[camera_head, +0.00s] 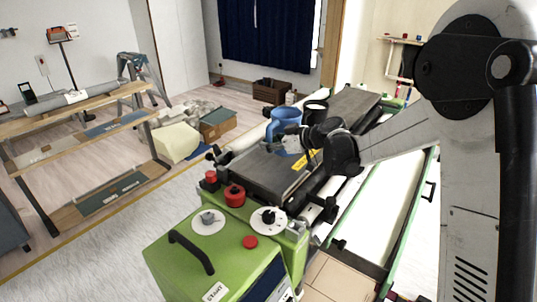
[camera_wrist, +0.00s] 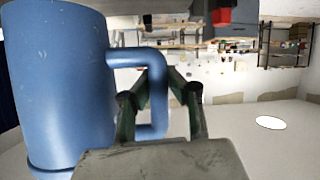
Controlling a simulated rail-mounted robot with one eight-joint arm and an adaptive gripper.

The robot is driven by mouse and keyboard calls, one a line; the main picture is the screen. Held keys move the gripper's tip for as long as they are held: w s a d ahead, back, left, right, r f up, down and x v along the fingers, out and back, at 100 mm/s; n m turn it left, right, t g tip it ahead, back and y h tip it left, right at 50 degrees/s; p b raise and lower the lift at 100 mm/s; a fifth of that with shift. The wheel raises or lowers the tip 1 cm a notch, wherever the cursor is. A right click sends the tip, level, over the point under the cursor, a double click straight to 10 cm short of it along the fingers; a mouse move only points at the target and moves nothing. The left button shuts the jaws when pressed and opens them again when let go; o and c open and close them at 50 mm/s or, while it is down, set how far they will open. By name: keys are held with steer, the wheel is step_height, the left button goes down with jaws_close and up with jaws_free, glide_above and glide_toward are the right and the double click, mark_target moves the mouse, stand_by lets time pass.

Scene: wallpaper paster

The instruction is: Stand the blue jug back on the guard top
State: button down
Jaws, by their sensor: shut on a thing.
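The blue jug (camera_head: 284,125) is near the middle of the head view, over the dark guard top (camera_head: 278,172) of the green machine. It looks upright there; I cannot tell whether its base touches the guard top. My gripper (camera_head: 306,140) reaches in from the right and is shut on the jug's handle. In the wrist view the jug (camera_wrist: 58,85) fills the left side, and its handle (camera_wrist: 158,95) lies between the fingers of my gripper (camera_wrist: 160,100). The jug's lower part is partly hidden by my gripper in the head view.
A black container (camera_head: 316,111) stands just behind the jug. Red knobs (camera_head: 234,194) and dials are on the green machine (camera_head: 215,255) in front. A workbench (camera_head: 75,108) stands at the left, and boxes (camera_head: 217,123) lie on the floor behind. The near part of the guard top is clear.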

mark_target(268, 153)
steer(key=shift+w+f, duration=0.1)
steer(key=shift+f, duration=2)
steer(key=c, duration=1.8)
jaws_free()
steer(key=shift+f, duration=0.1)
steer(key=shift+r, duration=0.2)
steer(key=v, duration=1.2)
steer(key=s+d+r+m+h, duration=0.3)
steer(key=s, duration=0.5)
steer(key=s+d+r+m+h, duration=0.2)
steer(key=s+d+m, duration=0.15)
steer(key=s, duration=0.45)
steer(key=s+d+m+h, duration=0.2)
steer(key=s+d, duration=0.1)
steer(key=s, duration=0.3)
steer(key=s+d+f+m+h, duration=0.1)
steer(key=s+d+m+h, duration=0.1)
steer(key=s, duration=0.5)
steer(key=s+d+f+m+h, duration=0.1)
steer(key=s+d+m+h, duration=0.1)
steer(key=s, duration=0.4)
steer(key=shift+s+d+f+m+t+h, duration=0.1)
steer(key=shift+d+m+t+h, duration=0.15)
steer(key=shift+d, duration=0.4)
steer(key=shift+s+d+f+m+t+h, duration=0.15)
steer(key=shift+d+m, duration=0.15)
steer(key=shift+d, duration=0.35)
